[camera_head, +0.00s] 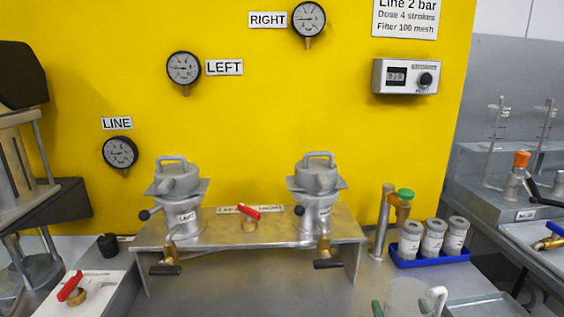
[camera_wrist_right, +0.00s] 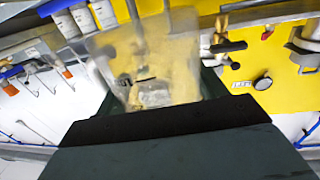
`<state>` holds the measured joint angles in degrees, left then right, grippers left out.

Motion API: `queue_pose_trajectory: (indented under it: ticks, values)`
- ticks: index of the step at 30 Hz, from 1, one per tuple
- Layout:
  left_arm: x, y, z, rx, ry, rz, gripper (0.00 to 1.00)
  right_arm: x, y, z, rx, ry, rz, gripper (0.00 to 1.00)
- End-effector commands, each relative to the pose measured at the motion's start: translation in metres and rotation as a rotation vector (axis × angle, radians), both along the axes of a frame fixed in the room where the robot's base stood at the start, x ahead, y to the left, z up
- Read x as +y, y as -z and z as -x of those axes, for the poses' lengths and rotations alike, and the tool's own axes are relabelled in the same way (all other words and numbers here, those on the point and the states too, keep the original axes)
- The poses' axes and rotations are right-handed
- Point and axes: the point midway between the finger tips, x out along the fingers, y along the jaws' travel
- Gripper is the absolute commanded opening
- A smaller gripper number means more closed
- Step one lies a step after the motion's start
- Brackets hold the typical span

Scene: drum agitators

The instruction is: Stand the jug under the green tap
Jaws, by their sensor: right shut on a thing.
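The clear jug (camera_head: 405,293) with a whitish handle (camera_head: 438,299) shows at the bottom of the head view, cut off by the lower edge. My right gripper (camera_head: 401,308) is shut on it, with dark green fingertips on either side. In the right wrist view the see-through jug (camera_wrist_right: 150,65) sits between the fingers of the gripper (camera_wrist_right: 160,88). The green tap (camera_head: 404,194) is on a metal standpipe (camera_head: 382,225) behind the jug, close to the yellow wall. The jug is nearer to me than the tap and apart from it. My left gripper is not seen.
A blue tray (camera_head: 430,258) with several grey canisters (camera_head: 433,236) stands right of the standpipe. A metal bench (camera_head: 260,233) with two vessels and a red-handled valve (camera_head: 247,213) is to the left. A grey tray (camera_head: 487,306) lies right of the jug.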

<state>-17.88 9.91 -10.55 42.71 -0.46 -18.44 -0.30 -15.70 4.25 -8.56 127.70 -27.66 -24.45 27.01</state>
Motion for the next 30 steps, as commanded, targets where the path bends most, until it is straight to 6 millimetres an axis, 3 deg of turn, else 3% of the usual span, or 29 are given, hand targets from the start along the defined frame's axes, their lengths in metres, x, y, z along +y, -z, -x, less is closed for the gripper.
queue_pose_trajectory:
  ticks: [7,30]
  values:
    - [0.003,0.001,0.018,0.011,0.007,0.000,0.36,0.012,0.000,0.010,0.000,-0.028,-0.009,0.47]
    - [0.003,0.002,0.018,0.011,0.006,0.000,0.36,0.012,0.000,0.010,-0.003,-0.029,-0.006,0.47]
